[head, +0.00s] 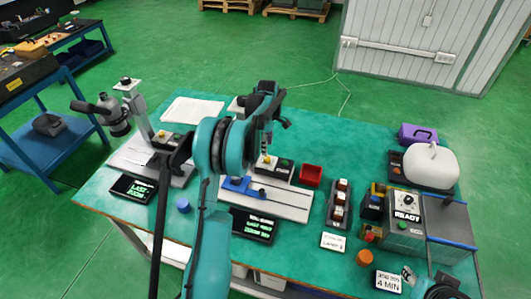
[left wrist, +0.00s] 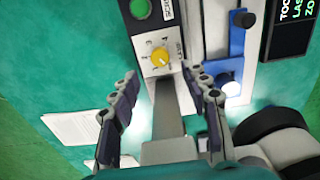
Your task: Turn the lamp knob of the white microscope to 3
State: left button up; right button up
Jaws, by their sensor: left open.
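The white microscope stands in the middle of the bench, with its pale base (head: 290,203) showing and its upper part largely hidden behind my left arm. Its yellow lamp knob (left wrist: 161,57) shows in the left wrist view, on a panel with printed numbers around it. The knob's exact setting is too small to read surely. My left gripper (head: 266,118) is above the microscope.
A green button (left wrist: 140,9) sits by the knob, and a blue clamp (left wrist: 236,55) is on the base. A second microscope (head: 112,112) stands at left. A red bin (head: 311,175) and a control box (head: 408,212) stand to the right. The bench front is partly clear.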

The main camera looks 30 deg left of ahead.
aim_at(267, 158)
pick_arm(q)
notch_tip(267, 158, down, 7)
jog(key=shift+r+b, duration=0.1)
jog(key=shift+b, duration=0.85)
grip_shut()
